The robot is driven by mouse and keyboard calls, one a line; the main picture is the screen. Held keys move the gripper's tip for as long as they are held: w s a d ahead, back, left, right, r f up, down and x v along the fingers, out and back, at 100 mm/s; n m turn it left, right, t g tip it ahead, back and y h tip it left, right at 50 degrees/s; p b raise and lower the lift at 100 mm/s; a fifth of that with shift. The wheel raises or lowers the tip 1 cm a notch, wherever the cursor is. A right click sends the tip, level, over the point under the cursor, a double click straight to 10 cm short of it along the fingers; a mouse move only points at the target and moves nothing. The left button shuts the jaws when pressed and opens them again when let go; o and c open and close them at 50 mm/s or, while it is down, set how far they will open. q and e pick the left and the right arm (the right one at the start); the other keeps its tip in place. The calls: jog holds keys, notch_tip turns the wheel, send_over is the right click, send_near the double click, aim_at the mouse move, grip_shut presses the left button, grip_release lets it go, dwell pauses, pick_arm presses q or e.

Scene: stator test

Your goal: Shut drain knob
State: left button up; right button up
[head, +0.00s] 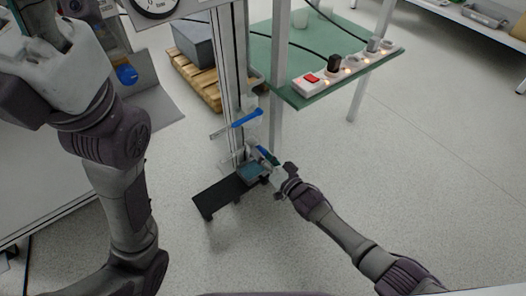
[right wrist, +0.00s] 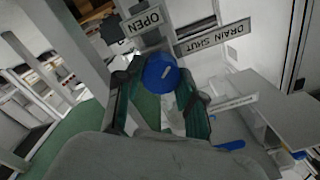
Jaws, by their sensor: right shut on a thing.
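The drain knob is a round blue knob (right wrist: 160,70) with a short white mark, seen close up in the right wrist view. The mark lies at a slant. My right gripper (right wrist: 157,88) has its dark green fingers on both sides of the knob and is shut on it. Signs reading OPEN (right wrist: 143,22) and DRAIN SHUT (right wrist: 208,36) stand just beyond the knob. In the head view my right gripper (head: 270,162) is low at the stand, and the knob is hard to make out. My left gripper is at the upper left, its fingertips cut off by the frame edge.
A metal stand (head: 238,85) with a blue lever (head: 247,118) rises beside the right gripper. A dark base plate (head: 213,194) lies below. A green table (head: 285,84) with a power strip (head: 310,83) is behind it. The floor at the right is clear.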

jog(key=shift+d+f+m, duration=0.1)
jog(key=shift+m, duration=4)
jog(key=o, duration=1.1)
jog(key=shift+o, duration=0.2)
jog(key=v, duration=1.2)
